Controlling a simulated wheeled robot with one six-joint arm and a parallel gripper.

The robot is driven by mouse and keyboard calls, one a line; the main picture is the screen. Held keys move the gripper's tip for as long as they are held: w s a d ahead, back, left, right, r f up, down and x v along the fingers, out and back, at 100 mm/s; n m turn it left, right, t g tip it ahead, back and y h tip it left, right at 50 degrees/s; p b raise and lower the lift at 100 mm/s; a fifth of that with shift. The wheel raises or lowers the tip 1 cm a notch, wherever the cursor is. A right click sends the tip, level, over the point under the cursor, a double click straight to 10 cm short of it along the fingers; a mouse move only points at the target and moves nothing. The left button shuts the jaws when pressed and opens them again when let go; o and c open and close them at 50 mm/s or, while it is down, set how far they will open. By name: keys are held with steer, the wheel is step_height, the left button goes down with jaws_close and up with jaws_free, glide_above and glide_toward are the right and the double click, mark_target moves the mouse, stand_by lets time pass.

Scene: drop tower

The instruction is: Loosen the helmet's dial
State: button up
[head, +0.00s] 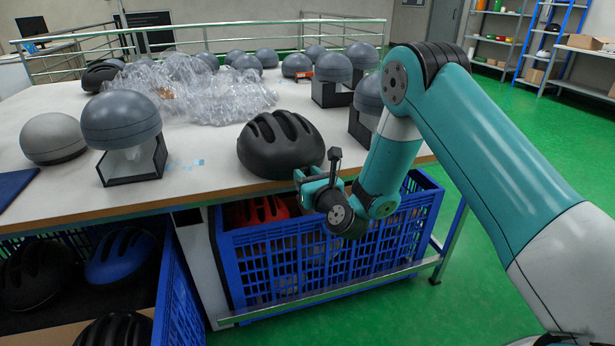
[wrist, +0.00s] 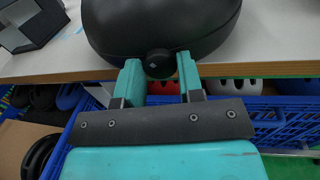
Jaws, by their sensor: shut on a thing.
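The black helmet (head: 281,144) sits at the table's front edge in the head view, and its dark shell fills the top of the wrist view (wrist: 158,22). Its round black dial (wrist: 159,64) faces my gripper at the helmet's lower edge. My gripper (wrist: 158,68) has one teal finger on each side of the dial and is shut on it. In the head view my gripper (head: 304,178) is at the helmet's near right side, and I cannot make out the dial there.
The white table (head: 215,180) carries grey domes on stands (head: 121,120) and a heap of clear plastic (head: 205,95). Below the edge stands a blue crate (head: 290,265) with helmets, including a red one (head: 258,210). More helmets lie in a bin at lower left (head: 125,255).

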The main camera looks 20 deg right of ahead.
steer(key=shift+a+f+n+p, duration=0.1)
steer(key=shift+n+p, duration=0.45)
steer(key=shift+n, duration=6.6)
steer(key=shift+f+n+p, duration=0.1)
steer(key=shift+n+p, duration=0.4)
steer(key=shift+n, duration=6.65)
steer(key=o, duration=0.9)
steer(key=shift+o, duration=0.2)
